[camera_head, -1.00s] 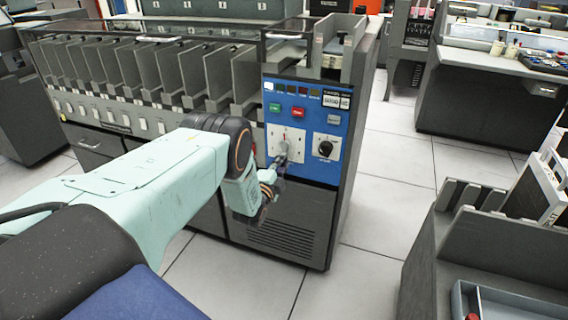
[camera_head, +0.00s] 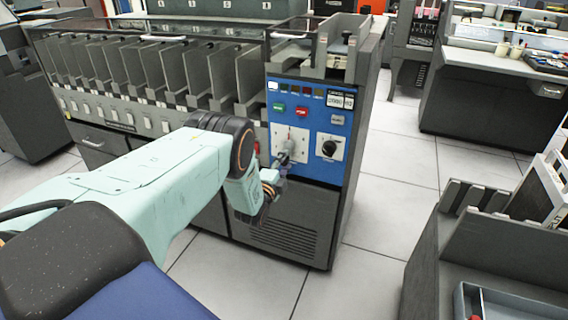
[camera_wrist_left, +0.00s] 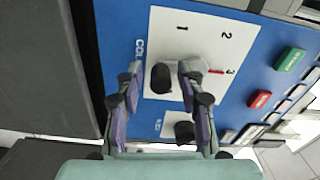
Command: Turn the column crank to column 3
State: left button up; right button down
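The column crank is on the white plate (camera_head: 292,144) of the blue panel. The crank has a black handle (camera_wrist_left: 160,78) and a grey arm, partly hidden by a finger. My left gripper (camera_wrist_left: 158,72) has a finger on each side of the black handle, with a small visible gap on each side. In the head view the left gripper (camera_head: 272,182) is at the plate's lower left. My right gripper is not in view.
A black rotary knob (camera_head: 329,147) is right of the crank plate. Green (camera_head: 278,106) and red (camera_head: 301,111) buttons are above it. Card pockets (camera_head: 170,70) line the machine's left side. Another grey cabinet (camera_head: 490,240) stands at right, with open floor (camera_head: 385,215) between.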

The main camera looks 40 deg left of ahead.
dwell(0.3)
pick_arm(q)
jog(key=v, duration=1.2)
dwell(0.4)
jog(key=s+d+f+n+g+h, duration=0.1)
jog(key=s+d+f+n+g, duration=0.5)
jog(key=s, duration=0.3)
jog(key=s+d+f+n+g+h, duration=0.2)
jog(key=s+d+f+n+g, duration=0.35)
jog(key=s+f, duration=0.25)
jog(key=s+d+r+n+g, duration=0.1)
jog(key=s+d+r+g, duration=0.2)
jog(key=s, duration=0.6)
jog(key=s+d+r+n+g+h+p, duration=0.1)
jog(key=s+d+r+g, duration=0.2)
jog(key=s, duration=0.7)
jog(key=shift+d, duration=1)
